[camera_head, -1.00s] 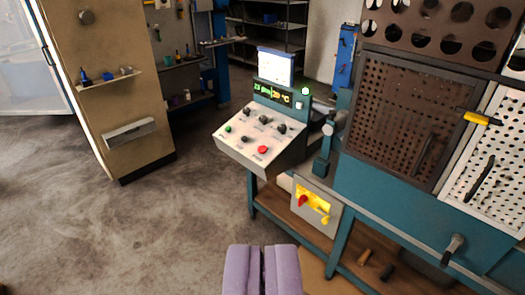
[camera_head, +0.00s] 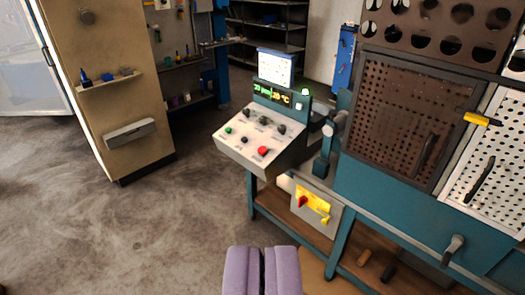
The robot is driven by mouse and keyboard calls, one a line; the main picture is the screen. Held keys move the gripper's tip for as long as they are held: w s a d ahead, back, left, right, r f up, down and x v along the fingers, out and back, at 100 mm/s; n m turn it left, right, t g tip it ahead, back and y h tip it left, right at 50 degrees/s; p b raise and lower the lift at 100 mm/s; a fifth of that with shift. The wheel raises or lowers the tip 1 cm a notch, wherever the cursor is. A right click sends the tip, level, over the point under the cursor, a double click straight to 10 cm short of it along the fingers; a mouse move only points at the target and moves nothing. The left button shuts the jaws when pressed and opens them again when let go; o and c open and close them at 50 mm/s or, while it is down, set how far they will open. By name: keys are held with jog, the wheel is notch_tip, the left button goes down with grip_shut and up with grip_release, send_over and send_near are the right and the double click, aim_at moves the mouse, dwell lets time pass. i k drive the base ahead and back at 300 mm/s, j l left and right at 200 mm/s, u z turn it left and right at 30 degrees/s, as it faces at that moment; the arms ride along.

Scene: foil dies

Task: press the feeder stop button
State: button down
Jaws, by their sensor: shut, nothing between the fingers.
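A sloped grey control panel (camera_head: 230,146) stands on a teal bench frame near the middle of the view. On it are a red button (camera_head: 263,151), a green button (camera_head: 228,130) and several black knobs. Their labels are too small to read, so I cannot tell which one is the feeder stop. A lit digital display (camera_head: 270,94) and a white sheet or screen (camera_head: 275,66) rise behind the panel. My gripper (camera_head: 262,252) shows its two purple fingers at the bottom of the view. It is shut and empty, well short of the panel and apart from it.
Below the panel is a yellow box plate with a red switch (camera_head: 303,202). A teal machine with a perforated door (camera_head: 405,120) and a handle (camera_head: 452,248) stands at the right. A tan cabinet (camera_head: 110,90) stands at the left. Bare floor (camera_head: 120,225) lies open at front left.

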aim_at(261, 150)
jog(key=z, duration=0.4)
jog(key=i+j+z, duration=0.9)
jog(key=j, duration=0.25)
jog(key=i+j, duration=0.15)
jog(key=j, duration=0.2)
jog(key=i+j, duration=0.15)
jog(key=j, duration=0.2)
jog(key=i+j, duration=0.1)
jog(key=j, duration=0.25)
jog(key=i+j+z, duration=0.1)
jog(key=j, duration=0.25)
jog(key=i+j, duration=0.2)
jog(key=j, duration=0.2)
jog(key=i+j, duration=0.1)
jog(key=j, duration=0.25)
